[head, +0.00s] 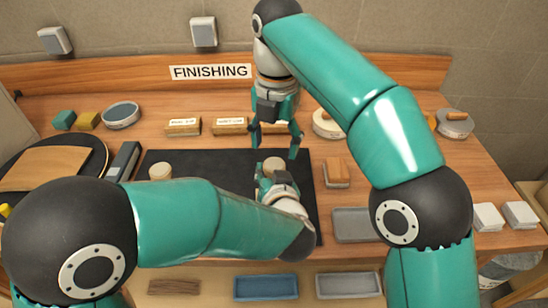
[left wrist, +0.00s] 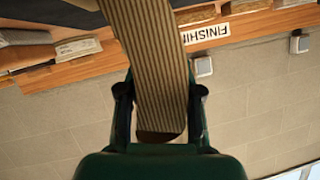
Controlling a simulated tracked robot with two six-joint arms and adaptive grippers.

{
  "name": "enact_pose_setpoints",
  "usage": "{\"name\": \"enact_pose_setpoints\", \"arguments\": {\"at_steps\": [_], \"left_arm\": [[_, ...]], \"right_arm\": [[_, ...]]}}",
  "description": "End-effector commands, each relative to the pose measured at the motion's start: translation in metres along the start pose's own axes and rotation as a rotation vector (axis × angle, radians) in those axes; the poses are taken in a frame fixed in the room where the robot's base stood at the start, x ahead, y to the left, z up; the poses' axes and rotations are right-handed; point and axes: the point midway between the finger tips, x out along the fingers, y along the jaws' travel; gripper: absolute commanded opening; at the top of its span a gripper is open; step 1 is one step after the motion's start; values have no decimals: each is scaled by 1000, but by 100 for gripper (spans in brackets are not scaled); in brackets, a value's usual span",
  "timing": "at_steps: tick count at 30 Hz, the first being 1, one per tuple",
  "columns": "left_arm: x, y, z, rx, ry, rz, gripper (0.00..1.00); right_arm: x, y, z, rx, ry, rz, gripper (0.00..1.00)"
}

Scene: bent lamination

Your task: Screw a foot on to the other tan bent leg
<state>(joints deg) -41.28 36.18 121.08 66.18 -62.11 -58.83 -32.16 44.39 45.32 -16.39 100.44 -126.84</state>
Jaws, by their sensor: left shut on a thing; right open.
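My left gripper (head: 275,175) is shut on a tan bent leg (left wrist: 155,65), whose striped laminations run up between the fingers in the left wrist view. In the head view only a small tan end (head: 274,164) shows above that gripper. My right gripper (head: 275,146) is open, fingers pointing down, just beyond and above the left one. I see nothing between its fingers. A short round tan piece (head: 160,171) stands on the black mat (head: 215,165) to the left; I cannot tell whether it is a foot. No foot can be clearly made out.
Labelled wooden boxes (head: 184,126) line the back of the mat. A sanding block (head: 337,172) and grey tray (head: 354,226) lie to its right. A black round stand (head: 94,166) with a board and a blue-grey bowl (head: 121,114) are left. The mat's middle is clear.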

Motion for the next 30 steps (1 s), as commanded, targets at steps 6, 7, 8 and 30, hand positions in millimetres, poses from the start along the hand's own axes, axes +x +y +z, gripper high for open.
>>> {"name": "enact_pose_setpoints", "arguments": {"at_steps": [6, 7, 8, 30], "left_arm": [[1, 1, 5, 7, -10, 1, 0], [1, 1, 5, 7, -10, 1, 0], [1, 1, 5, 7, -10, 1, 0], [0, 1, 5, 7, -10, 2, 0]], "right_arm": [[28, -1, -1, 1, 1, -1, 67], [32, -1, 0, 1, 1, -1, 67], [36, -1, 0, 1, 1, -1, 67], [54, 0, 0, 2, -1, 2, 33]]}}
